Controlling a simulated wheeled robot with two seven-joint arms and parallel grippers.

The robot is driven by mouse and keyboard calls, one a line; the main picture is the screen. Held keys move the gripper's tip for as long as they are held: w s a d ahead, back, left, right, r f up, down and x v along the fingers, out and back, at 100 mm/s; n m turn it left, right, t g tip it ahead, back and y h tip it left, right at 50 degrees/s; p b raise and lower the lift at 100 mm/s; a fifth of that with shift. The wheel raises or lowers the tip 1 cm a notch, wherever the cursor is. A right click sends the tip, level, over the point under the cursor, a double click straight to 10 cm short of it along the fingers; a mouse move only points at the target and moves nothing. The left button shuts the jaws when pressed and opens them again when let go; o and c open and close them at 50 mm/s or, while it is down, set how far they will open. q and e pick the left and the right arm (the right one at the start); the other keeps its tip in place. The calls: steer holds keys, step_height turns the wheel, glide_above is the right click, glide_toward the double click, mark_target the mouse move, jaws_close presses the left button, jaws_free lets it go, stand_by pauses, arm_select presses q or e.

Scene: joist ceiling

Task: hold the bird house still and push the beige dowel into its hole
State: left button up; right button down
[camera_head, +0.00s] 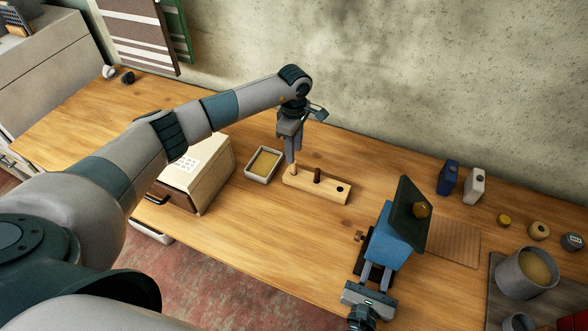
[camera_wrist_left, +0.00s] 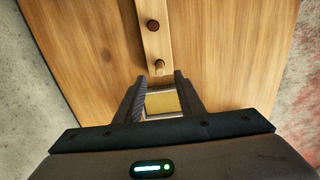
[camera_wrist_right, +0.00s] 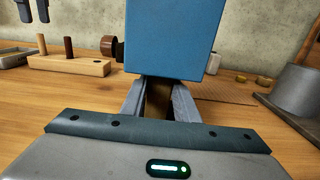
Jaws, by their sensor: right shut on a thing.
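The blue bird house (camera_head: 391,240) with a dark green roof (camera_head: 410,208) is at the right front of the table. My right gripper (camera_head: 374,277) is shut on it from the front; in the right wrist view, the fingers (camera_wrist_right: 158,100) close on a brown part below the blue body (camera_wrist_right: 165,40). A brown peg (camera_wrist_right: 110,47) sticks out of its left side. The beige dowel (camera_head: 294,169) stands upright in a wooden block (camera_head: 330,191). My left gripper (camera_head: 292,158) is open just above the dowel; the left wrist view shows the dowel (camera_wrist_left: 160,68) near the fingertips. The bird house's hole is not clearly visible.
A dark brown dowel (camera_head: 317,175) stands in the same block, beside an empty hole. A tray (camera_head: 263,164) and a beige box (camera_head: 200,170) lie left. Two bottles (camera_head: 447,178), small round pieces and a grey pot (camera_head: 525,272) stand right. Table between block and bird house is clear.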

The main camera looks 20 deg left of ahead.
mark_target(294, 171)
arm_select(q)
steer(key=shift+f, duration=3.65)
steer(key=shift+c, duration=0.3)
jaws_close()
steer(key=shift+r, duration=0.2)
steer(key=shift+r, duration=3.45)
